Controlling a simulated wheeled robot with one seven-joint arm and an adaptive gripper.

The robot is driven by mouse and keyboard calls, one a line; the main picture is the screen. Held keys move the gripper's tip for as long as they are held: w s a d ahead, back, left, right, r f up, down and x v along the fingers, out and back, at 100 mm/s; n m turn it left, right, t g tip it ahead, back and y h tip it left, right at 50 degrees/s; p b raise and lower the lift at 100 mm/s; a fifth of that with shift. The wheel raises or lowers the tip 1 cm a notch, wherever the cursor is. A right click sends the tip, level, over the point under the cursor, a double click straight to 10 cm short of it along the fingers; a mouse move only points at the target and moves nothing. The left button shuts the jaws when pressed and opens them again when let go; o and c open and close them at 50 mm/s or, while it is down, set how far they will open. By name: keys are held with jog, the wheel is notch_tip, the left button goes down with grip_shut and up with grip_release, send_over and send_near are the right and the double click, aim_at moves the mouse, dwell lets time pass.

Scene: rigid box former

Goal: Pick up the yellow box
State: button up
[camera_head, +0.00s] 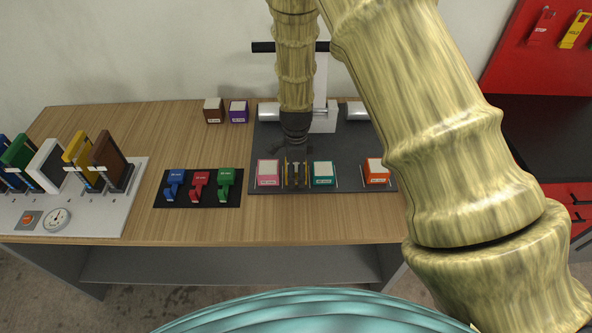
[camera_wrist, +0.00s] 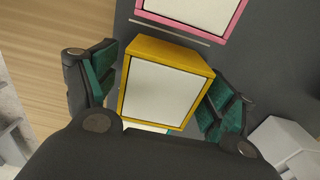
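The yellow box (camera_wrist: 167,88), with a white top panel, sits in the middle of the wrist view. My gripper (camera_wrist: 163,92) has its two green-padded fingers on either side of this box, with a narrow gap showing at the left finger. The fingers look open around the box, not pressed on it. In the head view my gripper (camera_head: 296,172) points down at the dark mat, between the pink box (camera_head: 268,173) and the teal box (camera_head: 324,174). It hides most of the yellow box there, leaving only thin yellow edges.
An orange box (camera_head: 376,171) stands further right on the dark mat (camera_head: 345,150). Brown (camera_head: 214,111) and purple (camera_head: 239,112) boxes stand at the back. Blue, red and green clamps lie on a black plate (camera_head: 198,203). A white machine (camera_head: 320,115) stands behind my gripper.

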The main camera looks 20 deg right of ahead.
jog(key=c, duration=1)
jog(key=shift+r, duration=0.15)
